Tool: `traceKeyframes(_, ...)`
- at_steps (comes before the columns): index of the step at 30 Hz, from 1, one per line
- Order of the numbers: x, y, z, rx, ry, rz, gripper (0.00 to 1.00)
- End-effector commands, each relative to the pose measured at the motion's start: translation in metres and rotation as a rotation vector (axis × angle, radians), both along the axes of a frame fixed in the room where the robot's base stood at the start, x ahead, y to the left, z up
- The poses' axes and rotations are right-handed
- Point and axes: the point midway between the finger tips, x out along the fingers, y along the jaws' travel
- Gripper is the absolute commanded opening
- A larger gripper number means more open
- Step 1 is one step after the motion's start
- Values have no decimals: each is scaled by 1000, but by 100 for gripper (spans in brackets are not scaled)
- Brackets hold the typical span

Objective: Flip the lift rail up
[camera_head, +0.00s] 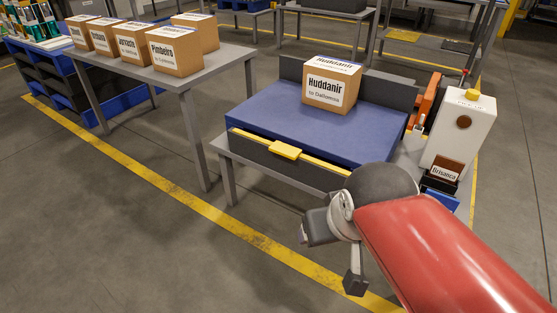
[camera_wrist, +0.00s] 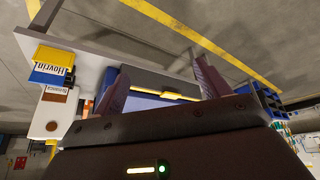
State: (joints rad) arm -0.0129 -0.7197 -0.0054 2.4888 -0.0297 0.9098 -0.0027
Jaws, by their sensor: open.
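The lift rail (camera_head: 280,157) appears to be the dark bar with a yellow top strip along the front of a blue-topped platform (camera_head: 270,112). A yellow tab (camera_head: 285,152) sticks out from its middle. The rail lies low, level with the platform's front edge. In the wrist view, the yellow strip (camera_wrist: 170,96) and blue top (camera_wrist: 150,102) show between my fingers. My gripper (camera_head: 330,260) is open and empty, in front of the table and to the right of the tab, apart from the rail. It also shows in the wrist view (camera_wrist: 161,65).
A cardboard box labelled Huddanir (camera_head: 332,88) stands on the platform. A white machine (camera_head: 459,125) with a Brisanca label stands at the platform's right. A side table (camera_head: 225,62) at left holds several boxes. The floor in front is clear, crossed by a yellow line (camera_head: 205,208).

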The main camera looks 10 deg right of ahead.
Motion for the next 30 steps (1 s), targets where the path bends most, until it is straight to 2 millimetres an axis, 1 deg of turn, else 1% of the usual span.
traceKeyframes(1, 4, -2, -4, -22, 29, 15, 69)
traceKeyframes(2, 6, -5, -7, -40, 51, 26, 65)
traceKeyframes(8, 32, -25, -32, -228, 240, 139, 38)
traceKeyframes(15, 73, -51, -62, -510, 471, 300, 7)
traceKeyframes(17, 85, -56, -69, -585, 524, 341, 0)
traceKeyframes(24, 138, -67, -97, -911, 719, 509, 0)
traceKeyframes(26, 153, -67, -104, -998, 762, 552, 0)
traceKeyframes(30, 188, -63, -122, -1212, 852, 650, 0)
